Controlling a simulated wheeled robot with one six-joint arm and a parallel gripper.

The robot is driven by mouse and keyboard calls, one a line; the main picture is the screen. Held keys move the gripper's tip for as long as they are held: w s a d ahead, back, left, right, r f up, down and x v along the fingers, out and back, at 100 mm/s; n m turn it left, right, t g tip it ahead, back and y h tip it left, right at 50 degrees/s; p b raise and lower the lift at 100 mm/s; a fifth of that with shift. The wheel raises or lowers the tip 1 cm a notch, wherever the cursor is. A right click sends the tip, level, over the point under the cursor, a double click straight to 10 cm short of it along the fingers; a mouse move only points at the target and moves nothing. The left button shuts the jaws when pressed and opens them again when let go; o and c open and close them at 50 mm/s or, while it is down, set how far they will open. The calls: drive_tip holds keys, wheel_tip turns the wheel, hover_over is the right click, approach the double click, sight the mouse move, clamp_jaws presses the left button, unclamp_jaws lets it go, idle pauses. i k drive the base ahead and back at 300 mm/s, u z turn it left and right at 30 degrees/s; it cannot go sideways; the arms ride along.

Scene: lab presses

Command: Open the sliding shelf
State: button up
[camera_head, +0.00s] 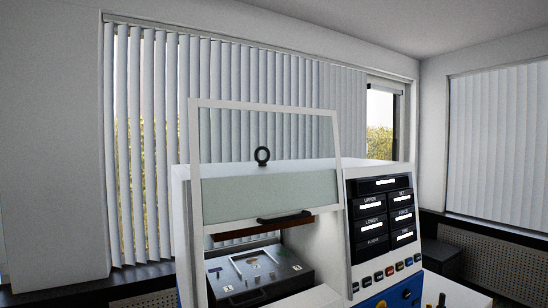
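A white lab press (327,254) stands in the lower middle, its lower part cut off by the picture's bottom edge. Its clear, white-framed front guard (265,105) reaches above the housing, with a black handle (285,217) on its lower part. Below that handle the chamber front looks open. A dark shelf-like block (258,272) with a grey top plate and small markings lies inside the chamber. I take it for the sliding shelf; its front and any handle are not clear. My gripper is not in view.
A black control panel (384,215) with labelled displays and a row of coloured buttons is right of the chamber. A black ring (262,156) stands on the press top. Windows with vertical blinds (240,80) are behind. A dark sill (490,232) runs at right.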

sight(243, 280)
drive_tip(key=z, duration=0.05)
drive_tip(key=k, duration=0.45)
drive_tip(key=u, duration=1.3)
drive_tip(key=i, duration=0.6)
drive_tip(key=z, duration=0.65)
